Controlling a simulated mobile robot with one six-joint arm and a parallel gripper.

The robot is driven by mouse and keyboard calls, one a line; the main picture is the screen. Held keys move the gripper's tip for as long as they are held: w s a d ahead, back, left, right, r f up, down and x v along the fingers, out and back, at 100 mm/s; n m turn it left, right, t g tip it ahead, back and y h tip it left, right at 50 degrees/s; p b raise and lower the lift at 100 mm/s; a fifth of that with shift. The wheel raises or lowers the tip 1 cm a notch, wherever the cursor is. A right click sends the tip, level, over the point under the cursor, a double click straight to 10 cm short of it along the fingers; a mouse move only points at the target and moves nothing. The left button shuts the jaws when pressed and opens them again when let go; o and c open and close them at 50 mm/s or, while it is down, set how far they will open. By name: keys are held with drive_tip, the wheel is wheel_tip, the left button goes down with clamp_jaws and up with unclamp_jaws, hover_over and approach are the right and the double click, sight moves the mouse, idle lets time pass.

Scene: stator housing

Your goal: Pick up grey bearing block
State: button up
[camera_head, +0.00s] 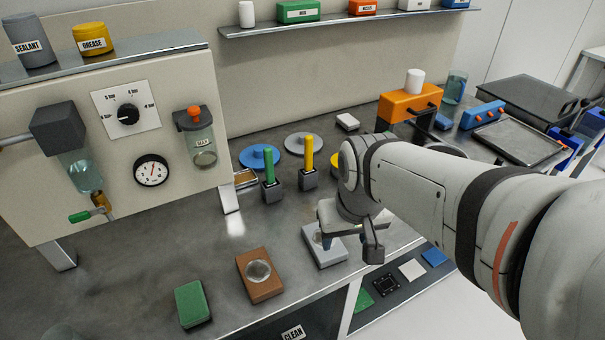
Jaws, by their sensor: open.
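The grey bearing block (328,256) is a light grey rectangular block lying near the front edge of the workbench. Something shiny shows on its top, partly hidden behind my gripper. My gripper (348,243) is open and points down at the block. Its left finger overlaps the block in the picture and its right finger shows at the block's right side. I cannot tell the exact height of the fingers or whether they touch the block. Nothing is seen held between them.
A brown block (259,287) with a round clear top and a green block (192,303) lie to the left. Holders with a green handle (268,166) and a yellow handle (307,152) stand behind. A lower shelf (398,298) carries several coloured squares. Bare bench lies at left.

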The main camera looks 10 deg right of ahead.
drive_tip(key=o, duration=0.4)
drive_tip(key=shift+n+g, duration=0.6)
drive_tip(key=shift+g, duration=0.1)
drive_tip(key=w+f, duration=0.1)
drive_tip(key=w, duration=0.1)
drive_tip(key=w+f, duration=0.1)
drive_tip(key=w, duration=0.1)
drive_tip(key=w+f+p, duration=0.1)
drive_tip(key=w, duration=0.1)
drive_tip(key=shift+w+a, duration=0.15)
drive_tip(key=shift+w, duration=0.2)
drive_tip(key=o, duration=0.4)
drive_tip(key=shift+n+g, duration=0.5)
drive_tip(key=w+f, duration=0.4)
drive_tip(key=shift+w+f+p, duration=0.35)
drive_tip(key=shift+w+p, duration=0.05)
drive_tip(key=shift+w+f+p, duration=0.15)
drive_tip(key=shift+w+f, duration=0.1)
drive_tip(key=shift+f, duration=1.8)
drive_tip(key=shift+w+f+p, duration=0.15)
drive_tip(key=shift+w+f, duration=0.05)
drive_tip(key=shift+f, duration=1.85)
